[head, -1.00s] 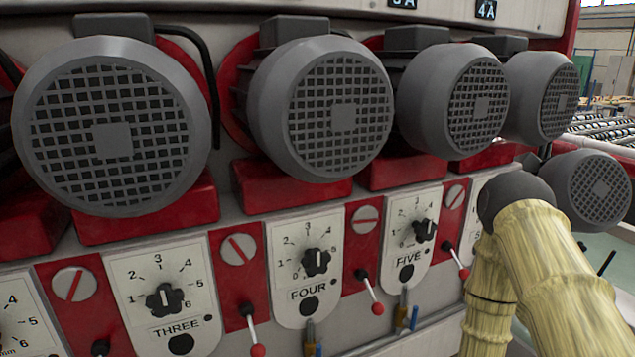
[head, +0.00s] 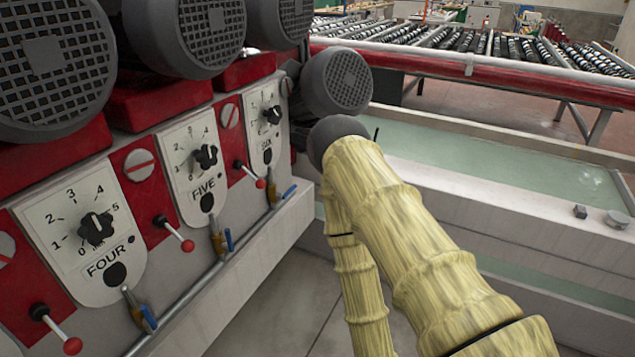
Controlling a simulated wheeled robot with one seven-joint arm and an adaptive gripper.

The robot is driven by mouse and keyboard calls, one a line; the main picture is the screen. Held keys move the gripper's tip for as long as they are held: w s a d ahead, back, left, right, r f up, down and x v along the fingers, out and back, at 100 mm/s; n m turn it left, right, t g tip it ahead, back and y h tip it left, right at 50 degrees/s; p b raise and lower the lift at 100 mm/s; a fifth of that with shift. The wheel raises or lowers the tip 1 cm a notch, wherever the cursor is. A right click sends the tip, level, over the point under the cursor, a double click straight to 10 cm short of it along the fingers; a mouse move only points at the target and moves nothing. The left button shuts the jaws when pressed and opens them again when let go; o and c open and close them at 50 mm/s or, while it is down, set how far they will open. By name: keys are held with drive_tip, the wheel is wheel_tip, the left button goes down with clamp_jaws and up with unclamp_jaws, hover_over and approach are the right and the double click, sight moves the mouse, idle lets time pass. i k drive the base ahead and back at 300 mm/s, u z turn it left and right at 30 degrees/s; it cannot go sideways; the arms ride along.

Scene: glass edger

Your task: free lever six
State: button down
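The panel marked SIX (head: 266,128) is at the far end of the machine's row, with a black knob (head: 273,115). A red-balled lever (head: 250,174) sits on the red strip between panels FIVE and SIX. A blue-handled valve (head: 289,192) sits low below panel SIX. I cannot tell which of these is lever six, and I see nothing clearly caught on either. My gripper is not in view.
Panels FIVE (head: 193,170) and FOUR (head: 85,235) have similar levers and blue valves along a pipe. Grey motors (head: 340,82) overhang the panels. A water trough (head: 500,165) lies right, with a roller table (head: 480,60) behind. Grey floor shows between machine and trough.

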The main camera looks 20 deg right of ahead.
sight(260, 184)
drive_tip(key=z, duration=0.35)
drive_tip(key=k, duration=0.6)
drive_tip(key=z, duration=0.65)
drive_tip(key=i, duration=1.5)
drive_tip(key=u, duration=0.65)
